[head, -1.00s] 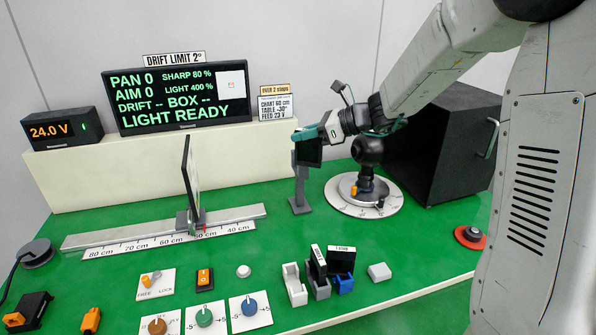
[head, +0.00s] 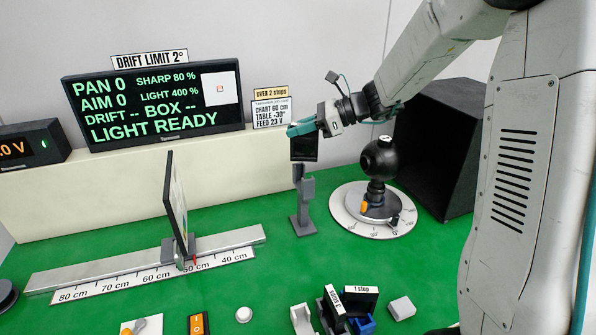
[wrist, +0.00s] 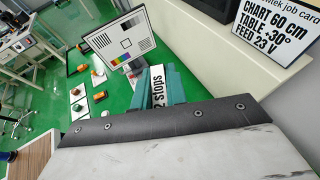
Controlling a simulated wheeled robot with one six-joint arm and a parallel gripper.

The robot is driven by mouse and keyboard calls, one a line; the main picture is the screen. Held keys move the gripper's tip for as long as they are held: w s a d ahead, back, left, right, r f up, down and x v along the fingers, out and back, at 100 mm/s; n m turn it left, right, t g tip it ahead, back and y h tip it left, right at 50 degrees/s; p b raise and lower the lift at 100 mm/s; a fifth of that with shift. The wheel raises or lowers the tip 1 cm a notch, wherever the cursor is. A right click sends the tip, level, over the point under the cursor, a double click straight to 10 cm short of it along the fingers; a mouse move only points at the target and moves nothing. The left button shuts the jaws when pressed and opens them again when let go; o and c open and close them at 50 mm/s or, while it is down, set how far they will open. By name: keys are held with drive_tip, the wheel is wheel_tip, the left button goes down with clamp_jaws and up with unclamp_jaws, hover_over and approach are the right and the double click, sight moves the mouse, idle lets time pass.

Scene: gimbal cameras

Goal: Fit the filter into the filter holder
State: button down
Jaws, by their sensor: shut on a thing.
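My gripper (head: 300,130) is shut on a dark square filter (head: 304,149), which hangs below its teal fingers. In the wrist view the filter's white label (wrist: 157,88) reads "2 stops" between the teal fingers (wrist: 160,92). The filter holder (head: 303,200) is a grey post on a square foot, standing left of the round turntable. In the head view the filter appears just above the top of the holder. The holder is not clearly visible in the wrist view.
A black camera ball (head: 379,158) stands on the turntable (head: 340,207), right of the holder. A dark open box (head: 440,150) is behind it. A chart (head: 175,205) stands on the rail (head: 90,277) at left. Filters labelled "3 stops" (head: 334,300) and "1 stop" (head: 360,298) stand at the front.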

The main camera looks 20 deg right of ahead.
sight(297, 160)
drive_tip(key=f, duration=0.5)
drive_tip(key=shift+a, duration=0.3)
drive_tip(key=shift+f, duration=1.7)
drive_tip(key=c, duration=1.4)
unclamp_jaws()
drive_tip(key=shift+f, duration=0.15)
